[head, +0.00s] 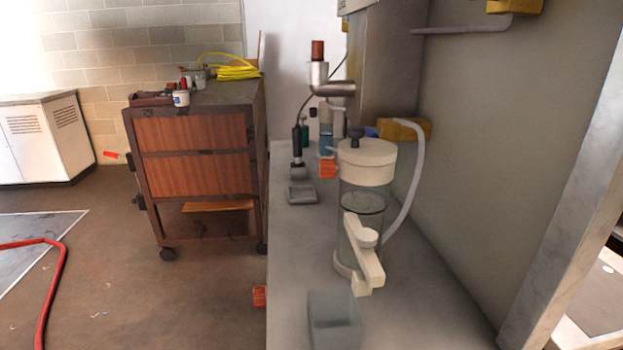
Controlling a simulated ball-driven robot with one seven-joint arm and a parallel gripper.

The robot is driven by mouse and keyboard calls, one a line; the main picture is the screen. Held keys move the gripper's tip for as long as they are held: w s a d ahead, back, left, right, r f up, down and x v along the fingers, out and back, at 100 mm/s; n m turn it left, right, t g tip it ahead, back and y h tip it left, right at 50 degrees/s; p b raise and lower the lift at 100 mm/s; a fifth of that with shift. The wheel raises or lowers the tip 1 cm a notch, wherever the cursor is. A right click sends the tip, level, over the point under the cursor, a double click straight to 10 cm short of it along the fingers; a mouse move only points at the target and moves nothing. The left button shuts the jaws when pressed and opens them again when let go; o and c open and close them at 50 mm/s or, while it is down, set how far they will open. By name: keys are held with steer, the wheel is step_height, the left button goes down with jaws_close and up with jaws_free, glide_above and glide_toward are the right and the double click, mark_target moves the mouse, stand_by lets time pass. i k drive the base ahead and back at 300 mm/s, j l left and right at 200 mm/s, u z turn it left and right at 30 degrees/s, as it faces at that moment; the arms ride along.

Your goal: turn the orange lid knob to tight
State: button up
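A clear canister (361,207) with a cream lid (366,162) stands on the grey counter. The small knob (355,133) on this lid looks dark, not orange. An orange-brown cylinder (318,50) stands upright on a silver fitting (318,75) farther back. A small orange ribbed piece (327,169) is behind the canister, to its left, and another (259,296) is at the counter's left edge. I cannot tell which of these is the orange lid knob, or how tight it is. My gripper is not in view.
A cream lever (364,253) is on the canister's front. A clear box (335,319) is at the near end of the grey counter (412,290). A pale hose (407,190) runs along the right wall. A brown cart (194,180) stands left, with open floor before it.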

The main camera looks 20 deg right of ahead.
mark_target(327, 169)
steer(key=i, duration=0.35)
steer(key=j, duration=0.9)
steer(key=i+j, duration=0.15)
steer(key=j, duration=0.75)
